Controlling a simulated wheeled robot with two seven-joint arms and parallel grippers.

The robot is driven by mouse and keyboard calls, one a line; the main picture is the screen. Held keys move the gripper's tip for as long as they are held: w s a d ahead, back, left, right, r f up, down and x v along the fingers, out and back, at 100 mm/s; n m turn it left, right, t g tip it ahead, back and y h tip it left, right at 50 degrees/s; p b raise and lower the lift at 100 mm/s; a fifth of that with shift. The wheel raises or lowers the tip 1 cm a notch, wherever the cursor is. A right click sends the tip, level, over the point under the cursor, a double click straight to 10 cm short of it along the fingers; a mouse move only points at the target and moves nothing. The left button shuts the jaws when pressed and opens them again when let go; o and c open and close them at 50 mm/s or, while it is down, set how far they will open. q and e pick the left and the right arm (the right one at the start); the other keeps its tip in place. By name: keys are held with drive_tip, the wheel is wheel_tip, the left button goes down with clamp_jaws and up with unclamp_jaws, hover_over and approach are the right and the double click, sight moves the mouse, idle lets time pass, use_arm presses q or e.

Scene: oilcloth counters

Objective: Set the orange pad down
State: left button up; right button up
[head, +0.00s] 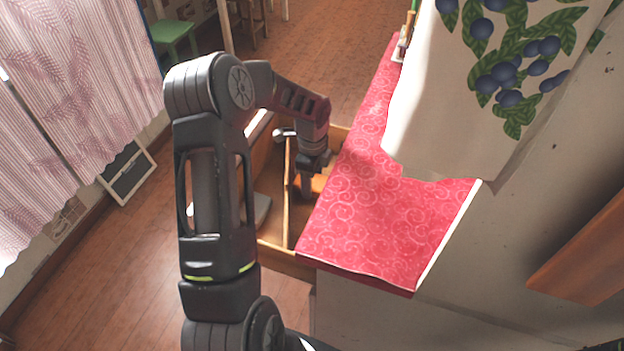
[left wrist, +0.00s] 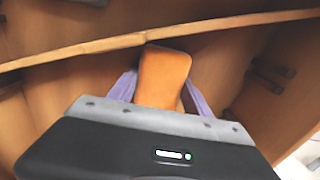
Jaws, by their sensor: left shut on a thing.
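The orange pad (head: 319,182) is partly hidden behind my left gripper (head: 307,184) in the head view. In the left wrist view the pad (left wrist: 163,75) sits between the two purple fingers of my left gripper (left wrist: 160,92), which is shut on it. The gripper reaches down into an open wooden drawer (head: 285,261), on the right side of its divider (head: 286,205). I cannot tell whether the pad touches the drawer floor. My right gripper is not in view.
The red patterned counter (head: 385,215) overhangs the drawer's right side. A white cloth with blueberries (head: 440,130) hangs above the counter. A grey object (head: 262,209) lies left of the divider. A pink curtain (head: 85,110) hangs at the left.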

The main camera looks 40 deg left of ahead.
use_arm(q)
drive_tip(key=shift+f, duration=0.2)
drive_tip(key=o, duration=1.5)
drive_tip(key=shift+c, duration=0.2)
drive_tip(key=shift+r, duration=0.1)
wheel_tip(320, 180, up, 12)
drive_tip(key=b, duration=0.1)
drive_tip(key=shift+r, duration=0.1)
